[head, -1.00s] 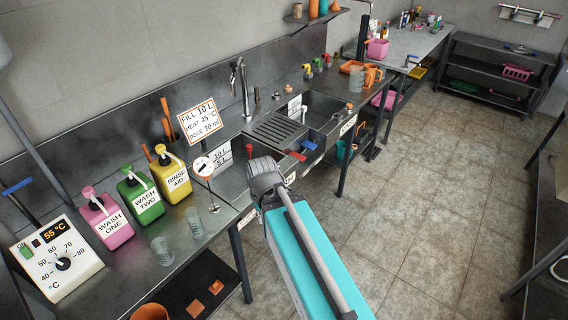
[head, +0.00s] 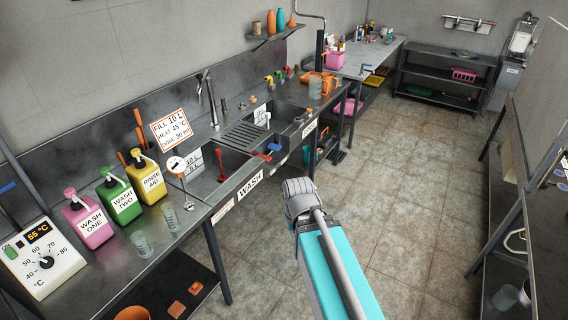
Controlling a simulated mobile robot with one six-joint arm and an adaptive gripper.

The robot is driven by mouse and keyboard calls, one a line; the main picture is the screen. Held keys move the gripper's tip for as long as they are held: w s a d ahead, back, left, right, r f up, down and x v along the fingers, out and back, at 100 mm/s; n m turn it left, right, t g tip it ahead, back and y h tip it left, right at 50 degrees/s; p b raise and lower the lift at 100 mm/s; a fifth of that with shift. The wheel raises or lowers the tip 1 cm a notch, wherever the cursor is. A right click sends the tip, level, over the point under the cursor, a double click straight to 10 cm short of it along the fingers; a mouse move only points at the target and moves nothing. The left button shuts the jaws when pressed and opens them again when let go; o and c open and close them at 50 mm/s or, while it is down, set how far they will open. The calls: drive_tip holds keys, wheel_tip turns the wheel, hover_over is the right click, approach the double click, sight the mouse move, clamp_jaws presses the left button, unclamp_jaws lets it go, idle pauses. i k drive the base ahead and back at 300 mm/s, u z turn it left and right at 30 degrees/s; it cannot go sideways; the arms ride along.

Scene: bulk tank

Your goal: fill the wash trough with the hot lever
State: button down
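The wash trough (head: 205,187) is a dark sunken basin in the steel counter, behind a front sign reading WASH. A red upright piece (head: 220,166) stands in it. A sign (head: 193,163) marked 10 L and 5 L is on its inner wall. At the front rim to its right are a red lever (head: 264,157) and a blue lever (head: 273,148), close together. I see no water clearly. My grey and teal arm parts rise at bottom centre, apart from the counter. No gripper fingers show.
A sign (head: 171,128) reads fill 10 L, heat 45 °C, dose 30 ml. Pink, green and yellow bottles (head: 114,197) and a heater box (head: 43,258) showing 55 °C stand left. A tall tap (head: 209,98) stands behind. Floor to the right is clear.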

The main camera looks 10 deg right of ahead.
sight(267, 158)
drive_tip(key=z, duration=0.3)
drive_tip(key=k, duration=0.65)
drive_tip(key=z, duration=0.55)
drive_tip(key=i, duration=1.55)
drive_tip(key=u, duration=0.65)
drive_tip(key=i, duration=0.65)
drive_tip(key=u, duration=0.55)
